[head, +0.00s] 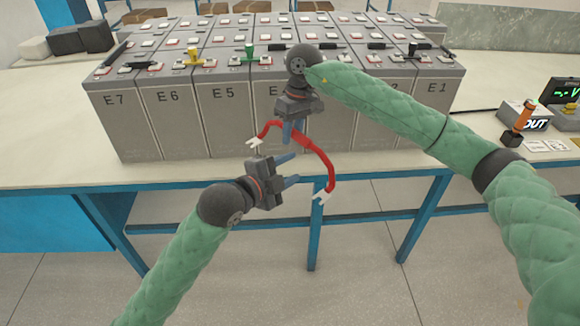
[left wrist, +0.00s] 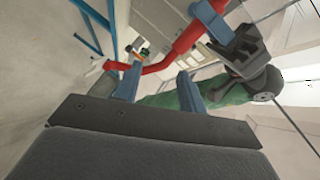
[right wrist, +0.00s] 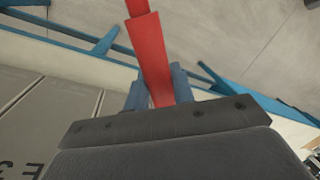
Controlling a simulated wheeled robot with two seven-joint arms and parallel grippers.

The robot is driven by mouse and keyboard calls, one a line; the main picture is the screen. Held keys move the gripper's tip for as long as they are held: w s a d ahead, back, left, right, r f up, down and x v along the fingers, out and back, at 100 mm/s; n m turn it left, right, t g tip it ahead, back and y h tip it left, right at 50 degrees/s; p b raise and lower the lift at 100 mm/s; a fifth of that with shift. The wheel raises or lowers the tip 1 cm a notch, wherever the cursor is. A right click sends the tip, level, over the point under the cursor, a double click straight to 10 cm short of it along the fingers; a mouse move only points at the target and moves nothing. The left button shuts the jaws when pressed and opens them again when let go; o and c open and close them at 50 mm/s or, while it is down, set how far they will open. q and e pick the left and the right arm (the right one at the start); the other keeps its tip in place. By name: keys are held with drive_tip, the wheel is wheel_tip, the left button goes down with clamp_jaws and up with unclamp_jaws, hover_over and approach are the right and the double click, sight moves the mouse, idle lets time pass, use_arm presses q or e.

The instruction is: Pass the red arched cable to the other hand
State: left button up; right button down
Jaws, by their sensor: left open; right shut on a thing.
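The red arched cable (head: 320,155) has pale ends and hangs in front of the battery row, over the table's front edge. My right gripper (head: 290,132) is shut on it near the top of its arch. The cable also shows between the right gripper's fingers in the right wrist view (right wrist: 153,60). My left gripper (head: 292,170) is open, below and left of the right one, with its fingers pointing right toward the cable. In the left wrist view the cable (left wrist: 155,67) crosses beyond and between the open blue fingers (left wrist: 158,85).
Grey batteries (head: 225,120) labelled E1 to E7 stand in rows on the table (head: 60,175), behind the grippers. Yellow and green handled pieces sit on their tops. A meter (head: 562,92) and an orange-handled switch (head: 522,118) are at the right. The floor in front is clear.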

sight(316, 153)
use_arm(q)
drive_tip(key=m, duration=0.3)
drive_tip(key=r+m, duration=0.1)
drive_tip(key=m, duration=0.1)
drive_tip(key=shift+s+d+r+m+h, duration=0.1)
drive_tip(key=shift+s+d+m+h, duration=0.2)
drive_tip(key=shift+d+h, duration=0.1)
drive_tip(key=x, duration=1.1)
drive_tip(key=shift+w+d, duration=0.2)
drive_tip(key=shift+w, duration=0.15)
clamp_jaws()
use_arm(e)
drive_tip(key=c, duration=1.1)
unclamp_jaws()
